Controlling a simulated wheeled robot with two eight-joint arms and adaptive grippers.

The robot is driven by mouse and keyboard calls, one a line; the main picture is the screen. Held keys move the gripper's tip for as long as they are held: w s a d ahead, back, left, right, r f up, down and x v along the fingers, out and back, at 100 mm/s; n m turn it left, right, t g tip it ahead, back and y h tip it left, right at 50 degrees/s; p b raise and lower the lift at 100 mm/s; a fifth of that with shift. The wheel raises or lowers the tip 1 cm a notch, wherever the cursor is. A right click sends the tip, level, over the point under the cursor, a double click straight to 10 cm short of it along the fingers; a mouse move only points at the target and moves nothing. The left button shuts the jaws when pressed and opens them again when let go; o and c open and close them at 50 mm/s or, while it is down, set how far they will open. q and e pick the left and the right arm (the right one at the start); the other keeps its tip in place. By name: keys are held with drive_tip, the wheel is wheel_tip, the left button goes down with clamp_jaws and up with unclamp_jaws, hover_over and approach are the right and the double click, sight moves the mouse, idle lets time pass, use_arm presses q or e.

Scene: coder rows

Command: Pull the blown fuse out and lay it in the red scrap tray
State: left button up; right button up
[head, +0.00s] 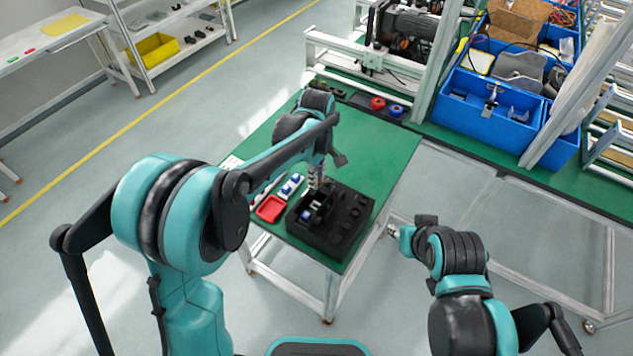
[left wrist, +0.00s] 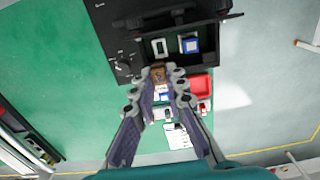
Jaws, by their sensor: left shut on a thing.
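My left gripper (head: 316,182) is shut on a brown fuse, which shows between the fingertips in the left wrist view (left wrist: 158,73). The fuse overlaps the edge of the black fuse box (head: 352,238); I cannot tell how far its lower end is from the box. The box's open recess shows a white piece and a blue-and-white fuse (left wrist: 191,44). The red scrap tray (head: 270,208) lies left of the box in the head view, and partly shows beside the fingers in the wrist view (left wrist: 202,84). My right gripper (head: 394,230) is off the table's right side, its jaws unclear.
A white holder with blue fuses (head: 291,186) stands beside the red tray. The box top carries round black knobs. Red and blue round items (head: 378,103) lie at the table's far end. Blue bins (head: 490,108) stand at the back right. Green table top (head: 385,160) is bare behind the box.

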use_arm(q)
drive_tip(key=shift+r+p, duration=2.05)
drive_tip(key=shift+r, duration=1.1)
drive_tip(key=shift+f, duration=0.1)
